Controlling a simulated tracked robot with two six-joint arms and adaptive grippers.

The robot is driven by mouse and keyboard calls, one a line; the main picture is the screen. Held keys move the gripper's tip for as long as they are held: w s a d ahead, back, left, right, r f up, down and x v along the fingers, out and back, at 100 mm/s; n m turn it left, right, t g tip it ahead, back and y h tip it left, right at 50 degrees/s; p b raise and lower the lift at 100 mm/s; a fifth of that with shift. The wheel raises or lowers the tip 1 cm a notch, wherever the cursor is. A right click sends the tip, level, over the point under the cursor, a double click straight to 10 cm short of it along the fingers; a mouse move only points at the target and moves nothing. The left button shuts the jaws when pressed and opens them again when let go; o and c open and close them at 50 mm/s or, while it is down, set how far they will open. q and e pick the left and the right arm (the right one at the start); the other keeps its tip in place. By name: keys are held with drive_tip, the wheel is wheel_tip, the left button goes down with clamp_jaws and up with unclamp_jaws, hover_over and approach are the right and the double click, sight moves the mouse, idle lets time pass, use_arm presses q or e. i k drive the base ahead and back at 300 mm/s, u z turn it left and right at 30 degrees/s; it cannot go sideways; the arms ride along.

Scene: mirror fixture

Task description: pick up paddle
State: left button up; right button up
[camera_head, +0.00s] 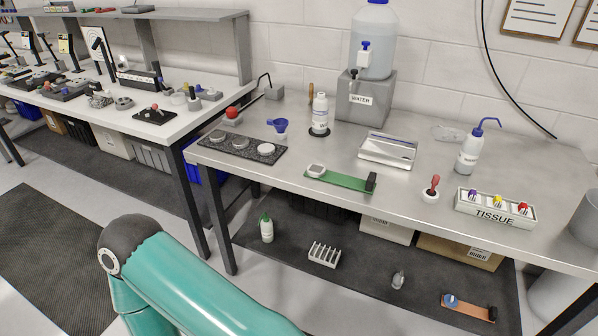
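No thing here is plainly labelled as a paddle. A flat green strip (341,180) lies near the front edge of the steel table, with a white round piece at its left end and a dark block at its right. A similar flat orange strip (470,308) with a blue round piece lies on the lower shelf. A red-handled tool (433,185) stands in a small white holder on the table. I cannot tell which of these is the paddle. A teal arm link of mine crosses the lower left. Neither gripper is in view.
The lower shelf (300,225) holds a bottle (267,229) and a rack (324,255).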

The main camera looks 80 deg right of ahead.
sight(316, 171)
drive_tip(key=u, duration=0.35)
drive_tip(key=i, duration=0.6)
drive_tip(key=z, duration=1.85)
drive_tip(key=i, duration=0.25)
drive_tip(key=z, duration=2.4)
drive_tip(key=k, duration=0.4)
drive_tip(key=z, duration=0.45)
drive_tip(key=i, duration=1.45)
drive_tip(key=u, duration=0.35)
